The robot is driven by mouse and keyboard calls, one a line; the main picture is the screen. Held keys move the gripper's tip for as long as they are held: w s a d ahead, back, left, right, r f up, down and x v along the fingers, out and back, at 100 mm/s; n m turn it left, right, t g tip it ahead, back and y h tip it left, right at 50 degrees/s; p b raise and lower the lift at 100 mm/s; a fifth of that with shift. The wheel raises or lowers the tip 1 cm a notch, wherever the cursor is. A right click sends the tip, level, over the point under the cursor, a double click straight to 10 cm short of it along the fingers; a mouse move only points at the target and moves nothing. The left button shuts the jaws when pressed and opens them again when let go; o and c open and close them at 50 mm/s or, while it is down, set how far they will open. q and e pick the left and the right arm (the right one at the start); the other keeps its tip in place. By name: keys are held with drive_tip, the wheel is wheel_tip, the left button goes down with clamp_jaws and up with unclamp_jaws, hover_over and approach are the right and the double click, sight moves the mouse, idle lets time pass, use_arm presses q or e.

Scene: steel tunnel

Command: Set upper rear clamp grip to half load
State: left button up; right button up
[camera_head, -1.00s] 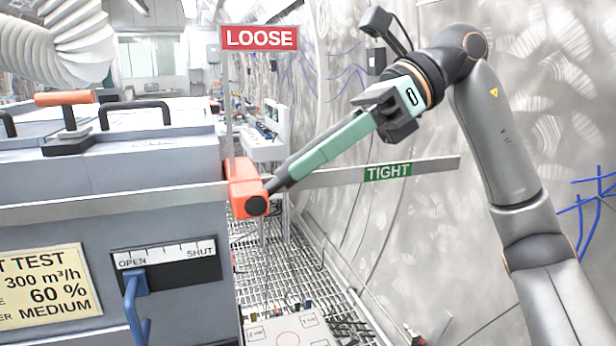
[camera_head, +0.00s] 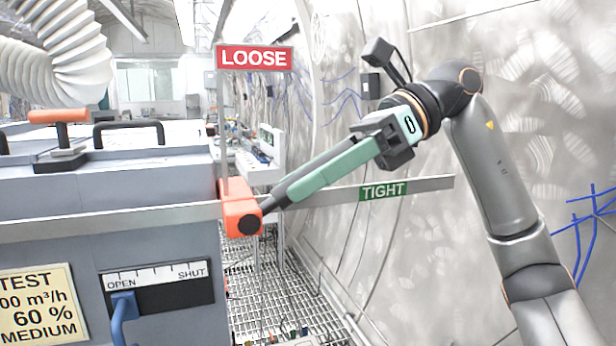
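The clamp has an orange pivot block (camera_head: 240,212) at the corner of the grey cabinet. Its green grip lever (camera_head: 325,170) slants up and right from the pivot. It lies between the upright post with the red LOOSE sign (camera_head: 254,58) and the near-level bar with the green TIGHT sign (camera_head: 383,191), closer to the TIGHT bar. My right gripper (camera_head: 385,142) is at the lever's outer end, with its dark fingers around it, and looks shut on it. The fingers partly hide the lever's tip. My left gripper is not in view.
The grey cabinet (camera_head: 165,250) fills the left, with a blue lever (camera_head: 122,315) at the OPEN end of its scale and an orange T-handle (camera_head: 62,125) on top. A curved steel wall (camera_head: 345,255) stands at right. Grating floor (camera_head: 275,290) lies between.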

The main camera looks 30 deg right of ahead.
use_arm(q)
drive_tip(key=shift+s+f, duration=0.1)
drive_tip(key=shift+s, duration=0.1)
use_arm(e)
drive_tip(key=shift+d+r, duration=0.3)
drive_tip(key=shift+d, duration=0.1)
use_arm(q)
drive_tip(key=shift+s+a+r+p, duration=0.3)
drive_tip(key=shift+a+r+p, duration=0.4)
drive_tip(key=shift+p, duration=0.5)
use_arm(e)
drive_tip(key=v, duration=1.1)
drive_tip(key=shift+s+d, duration=0.2)
drive_tip(key=shift+d, duration=0.05)
drive_tip(key=shift+r, duration=0.15)
